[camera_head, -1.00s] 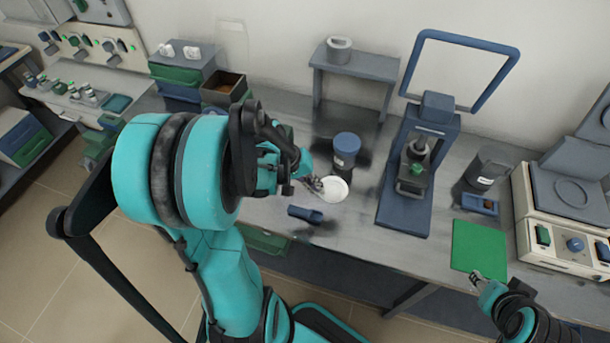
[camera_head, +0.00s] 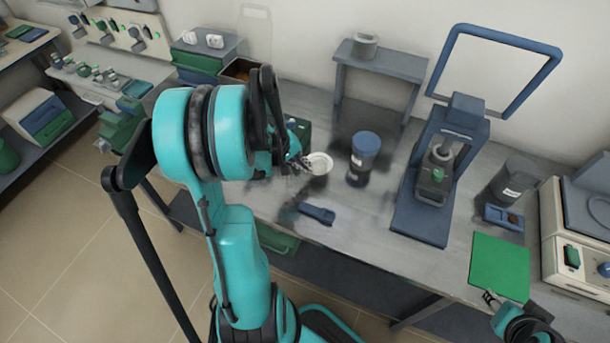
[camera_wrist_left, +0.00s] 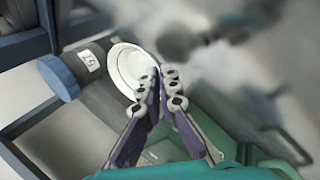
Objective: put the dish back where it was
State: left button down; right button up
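The white round dish (camera_head: 319,163) is at the rim in my left gripper (camera_head: 303,163), left of the blue-lidded dark canister (camera_head: 364,158). In the left wrist view the two fingertips (camera_wrist_left: 160,88) are close together at the edge of the dish (camera_wrist_left: 128,66). The dish appears to be held above the bench; its exact height is unclear. My right gripper (camera_head: 490,298) is at the front edge of the green mat (camera_head: 500,266), too small to tell open from shut.
A blue scoop-like tool (camera_head: 318,214) lies in front of the dish. A grey raised shelf (camera_head: 380,62) stands behind, bearing a small grey container (camera_head: 365,45). A blue press-like stand (camera_head: 424,214) is to the right. Drawer boxes (camera_head: 205,55) stand at the back left.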

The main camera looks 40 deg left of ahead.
pick_arm(q)
notch_tip(320, 180, down, 4)
jog(key=shift+r+b, duration=0.2)
jog(key=shift+b, duration=0.75)
jog(key=shift+f, duration=0.25)
jog(key=shift+r, duration=0.1)
jog(key=c, duration=1.7)
grip_release()
